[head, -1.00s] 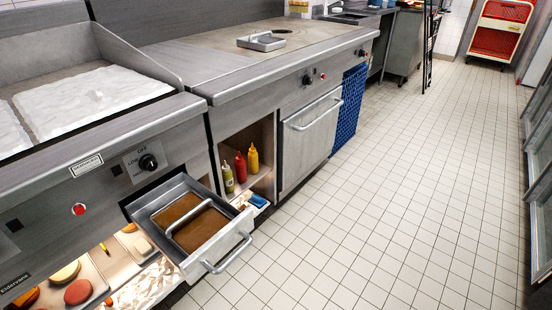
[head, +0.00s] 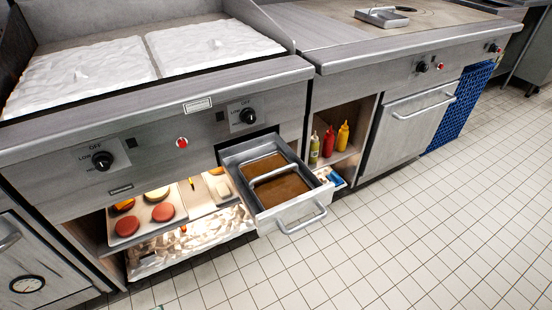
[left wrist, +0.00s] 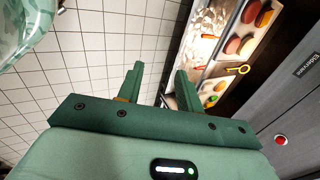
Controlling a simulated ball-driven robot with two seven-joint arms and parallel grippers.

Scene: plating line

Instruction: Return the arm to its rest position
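My left gripper (left wrist: 158,85) shows only in the left wrist view. Its two green fingers are apart, with white floor tiles behind the gap and nothing held between them. The lit shelf with trays of food lies to the right of the fingers, apart from them. Neither gripper shows in the head view, and my right gripper is in no view.
An open drawer (head: 302,208) juts from the counter, with a handled pan (head: 278,190) inside. A lit shelf below the griddle holds food trays (head: 149,222). Sauce bottles (head: 328,142) stand in a cubby to the right. The tiled floor (head: 430,220) in front is clear.

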